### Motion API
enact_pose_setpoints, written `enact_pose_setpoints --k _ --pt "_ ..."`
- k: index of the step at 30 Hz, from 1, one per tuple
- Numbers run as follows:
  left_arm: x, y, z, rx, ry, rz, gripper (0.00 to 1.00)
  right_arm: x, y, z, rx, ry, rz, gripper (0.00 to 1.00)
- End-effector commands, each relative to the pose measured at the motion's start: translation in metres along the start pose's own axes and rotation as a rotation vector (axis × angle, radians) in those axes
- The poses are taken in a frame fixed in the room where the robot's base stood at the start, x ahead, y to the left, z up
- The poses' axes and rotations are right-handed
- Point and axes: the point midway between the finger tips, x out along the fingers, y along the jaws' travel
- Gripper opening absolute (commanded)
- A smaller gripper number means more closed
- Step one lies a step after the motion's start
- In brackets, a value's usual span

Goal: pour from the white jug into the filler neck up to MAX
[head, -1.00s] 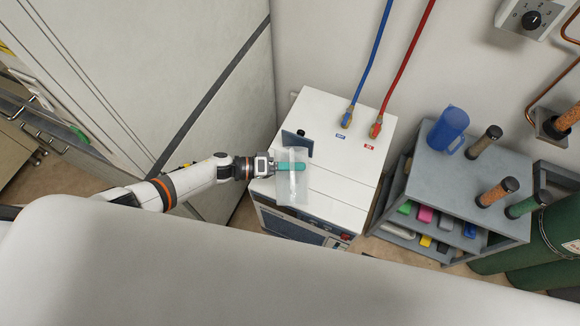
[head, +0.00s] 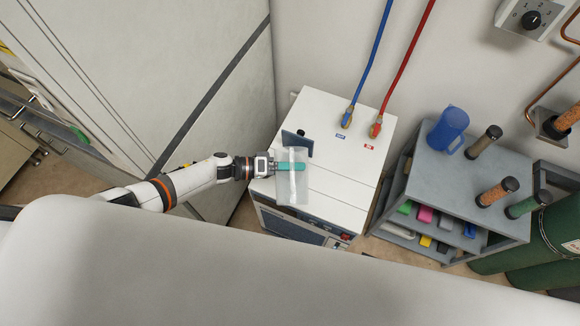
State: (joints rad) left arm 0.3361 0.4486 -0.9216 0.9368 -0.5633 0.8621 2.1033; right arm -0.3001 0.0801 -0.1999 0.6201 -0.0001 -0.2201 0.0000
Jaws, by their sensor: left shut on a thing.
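The white, translucent jug (head: 293,191) is over the top of the white chiller box (head: 345,175). My left gripper (head: 283,166) reaches in from the left and is shut on the jug, with a teal part showing between its jaws. A dark square flap or lid (head: 297,143) stands just behind the jug on the box top, with a small black knob beside it. The filler neck's opening and any MAX mark cannot be made out. The liquid level in the jug is not clear. My right gripper is not in view.
A blue hose (head: 370,60) and a red hose (head: 408,62) rise from fittings at the back of the box. A grey cart (head: 455,185) at the right carries a blue jug (head: 448,130) and several capped tubes. Green cylinders (head: 545,245) stand beyond it.

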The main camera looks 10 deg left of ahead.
Motion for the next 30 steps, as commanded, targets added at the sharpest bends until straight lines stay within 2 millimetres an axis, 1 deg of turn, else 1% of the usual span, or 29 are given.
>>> enact_pose_setpoints --k 8,15,30 --pt "0.0003 -0.0014 0.0011 -0.001 -0.001 -0.003 0.42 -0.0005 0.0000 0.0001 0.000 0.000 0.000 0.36" --pt "-0.0005 -0.0046 0.0045 -0.045 0.009 -0.002 0.42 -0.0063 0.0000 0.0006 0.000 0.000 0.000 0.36" --pt "-0.0002 -0.0038 0.0034 -0.051 0.011 -0.003 0.42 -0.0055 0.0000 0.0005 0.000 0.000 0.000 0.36"
